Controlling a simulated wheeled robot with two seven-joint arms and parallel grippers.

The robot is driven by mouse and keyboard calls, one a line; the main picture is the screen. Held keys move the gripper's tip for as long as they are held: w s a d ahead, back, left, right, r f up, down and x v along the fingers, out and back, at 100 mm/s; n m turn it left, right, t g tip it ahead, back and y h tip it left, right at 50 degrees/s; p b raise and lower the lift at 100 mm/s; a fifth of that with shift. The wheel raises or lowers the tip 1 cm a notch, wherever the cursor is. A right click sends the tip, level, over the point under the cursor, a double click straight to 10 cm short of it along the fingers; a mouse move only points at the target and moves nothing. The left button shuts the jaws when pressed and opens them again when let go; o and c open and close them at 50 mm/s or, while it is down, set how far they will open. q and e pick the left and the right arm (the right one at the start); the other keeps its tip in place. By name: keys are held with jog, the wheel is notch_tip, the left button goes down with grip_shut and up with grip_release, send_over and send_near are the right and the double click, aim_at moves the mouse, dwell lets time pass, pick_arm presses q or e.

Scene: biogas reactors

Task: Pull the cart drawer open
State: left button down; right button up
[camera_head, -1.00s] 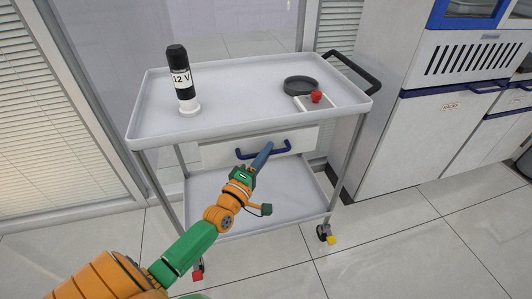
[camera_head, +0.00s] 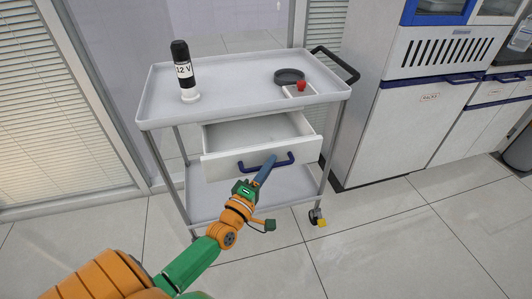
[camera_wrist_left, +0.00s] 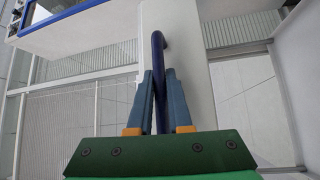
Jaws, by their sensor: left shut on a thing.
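The white cart (camera_head: 150,112) stands in front of me. Its drawer (camera_head: 222,166) under the top tray is pulled out part way, and its empty-looking inside shows. The blue bar handle (camera_head: 284,161) is on the drawer front. My left gripper (camera_head: 268,166) is shut on the handle near its middle. In the left wrist view, the two blue fingers of my left gripper (camera_wrist_left: 160,100) close on either side of the dark blue handle (camera_wrist_left: 157,50). My right gripper is in neither view.
On the cart top stand a black and white cylinder (camera_head: 183,72) marked 12 V, a dark round dish (camera_head: 289,76) and a red button on a white base (camera_head: 301,86). A lower shelf (camera_head: 210,205) lies below. White cabinets (camera_head: 405,130) stand at right. Floor at front right is clear.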

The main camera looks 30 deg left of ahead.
pick_arm(q)
jog(key=s+d+p, duration=0.3)
jog(key=s+d, duration=0.4)
jog(key=d, duration=0.1)
jog(key=shift+d, duration=0.2)
jog(key=shift+s, duration=0.1)
jog(key=c, duration=1.1)
grip_release()
jog(key=s, duration=0.4)
jog(key=s+f+b, duration=0.1)
jog(key=s, duration=0.2)
jog(key=shift+d, duration=0.25)
